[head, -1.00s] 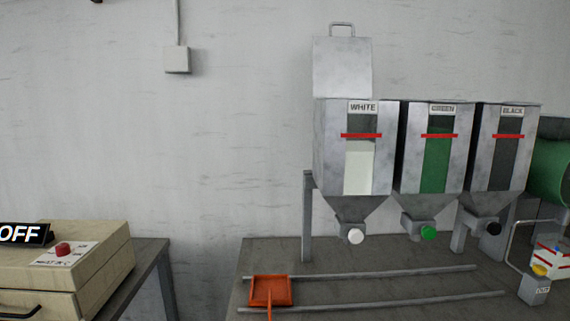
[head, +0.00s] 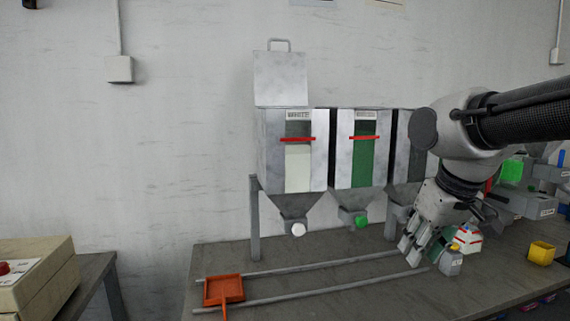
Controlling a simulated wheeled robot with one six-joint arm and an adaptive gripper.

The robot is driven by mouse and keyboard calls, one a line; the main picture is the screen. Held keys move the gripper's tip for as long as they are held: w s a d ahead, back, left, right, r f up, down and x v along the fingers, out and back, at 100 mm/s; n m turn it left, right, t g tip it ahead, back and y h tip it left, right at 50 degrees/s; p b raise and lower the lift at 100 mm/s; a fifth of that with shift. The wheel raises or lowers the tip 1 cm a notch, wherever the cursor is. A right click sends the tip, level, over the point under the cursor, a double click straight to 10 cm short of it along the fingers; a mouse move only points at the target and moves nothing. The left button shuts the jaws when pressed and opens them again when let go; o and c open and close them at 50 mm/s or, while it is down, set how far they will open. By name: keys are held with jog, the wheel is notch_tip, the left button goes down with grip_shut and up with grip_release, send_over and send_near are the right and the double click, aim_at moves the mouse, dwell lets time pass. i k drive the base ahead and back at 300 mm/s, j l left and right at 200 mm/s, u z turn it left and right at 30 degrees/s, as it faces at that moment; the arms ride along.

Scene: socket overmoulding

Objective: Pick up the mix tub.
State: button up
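An orange, shallow square tub (head: 222,290) with a short handle pointing to the front sits at the left end of two grey rails; I take it to be the mix tub. My gripper (head: 424,256) is at the right, low over the bench near the right end of the rails, well apart from the orange tub. Its fingers point down. They overlap a small grey part behind them, so I cannot tell how far apart they are.
Hoppers with white (head: 297,165) and green (head: 364,160) contents stand above the rails; a third is partly hidden by my arm. A yellow bin (head: 541,253) is at the right. A beige box (head: 40,275) stands on a separate table at the left. The bench between tub and gripper holds only the rails.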

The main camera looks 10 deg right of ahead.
aim_at(469, 239)
jog(key=z, duration=1.4)
jog(key=i+l+u, duration=0.3)
jog(key=i+l, duration=0.4)
jog(key=l, duration=0.1)
